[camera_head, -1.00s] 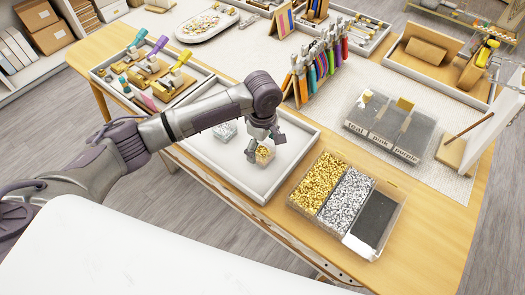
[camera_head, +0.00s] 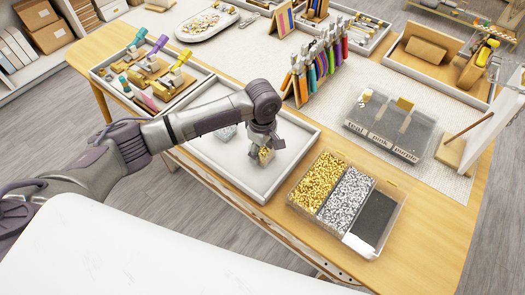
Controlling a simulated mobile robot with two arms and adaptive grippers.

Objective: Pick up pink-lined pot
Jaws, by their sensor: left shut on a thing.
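My left gripper (camera_head: 265,152) reaches down over a white tray (camera_head: 244,180) near the table's front edge. It is shut on a small pot (camera_head: 265,156) with gold-coloured contents. The pot is partly hidden by the fingers, and I cannot make out a pink lining. I cannot tell whether the pot still touches the tray. A second small pot (camera_head: 226,132) with silver-coloured contents stands in the same tray, farther left and partly behind my arm. My right gripper is not in view.
A clear box (camera_head: 346,203) of gold and silver bits stands right of the tray. A rack of colourful pliers (camera_head: 316,66) stands behind the gripper. A grey sorting tray (camera_head: 392,128) with labels lies at right. A tool tray (camera_head: 150,75) is at left.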

